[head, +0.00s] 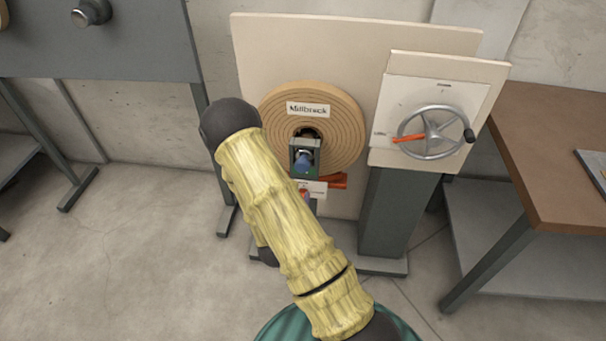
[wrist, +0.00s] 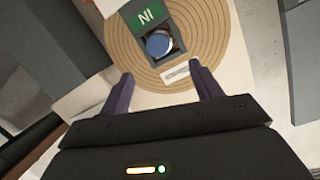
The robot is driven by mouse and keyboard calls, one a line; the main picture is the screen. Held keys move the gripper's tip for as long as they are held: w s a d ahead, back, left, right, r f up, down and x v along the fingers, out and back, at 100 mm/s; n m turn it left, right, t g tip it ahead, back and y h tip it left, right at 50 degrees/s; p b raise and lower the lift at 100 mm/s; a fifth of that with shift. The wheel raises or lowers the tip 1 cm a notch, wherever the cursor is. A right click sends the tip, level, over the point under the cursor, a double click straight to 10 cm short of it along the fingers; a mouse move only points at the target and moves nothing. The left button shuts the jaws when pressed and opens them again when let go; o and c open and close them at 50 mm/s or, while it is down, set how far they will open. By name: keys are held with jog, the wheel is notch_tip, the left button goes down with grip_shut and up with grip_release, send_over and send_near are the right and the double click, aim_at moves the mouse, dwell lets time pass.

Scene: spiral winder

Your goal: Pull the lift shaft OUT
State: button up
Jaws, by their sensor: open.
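The lift shaft shows as a round blue end (head: 304,160) inside a grey housing at the middle of the spiral disc. In the wrist view the blue end (wrist: 158,44) sits in the housing's opening, beside a green plate (wrist: 148,16) that reads IN, upside down. My gripper (wrist: 161,71) is open and empty. Its two dark purple fingers point toward the disc, one on each side of the line to the blue end and short of it in the picture. In the head view my arm hides most of the gripper. The shaft's length behind the end is hidden.
The tan spiral disc (head: 344,128) is labelled Millbrook and stands before a cream board (head: 262,50). An orange-red lever (head: 332,181) juts out below the housing. A handwheel panel (head: 432,133) stands to the right, then a brown-topped bench (head: 555,165). Floor at left is clear.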

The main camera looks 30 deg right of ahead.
aim_at(303, 162)
jog(key=f, duration=0.1)
jog(key=s+f+t+b, duration=0.1)
jog(key=f+t+h, duration=0.1)
jog(key=shift+s+n+b, duration=0.3)
jog(key=shift+b, duration=0.1)
jog(key=shift+w+d, duration=0.1)
jog(key=x, duration=1.7)
jog(key=shift+w+r+b, duration=0.1)
jog(key=shift+r+b, duration=0.2)
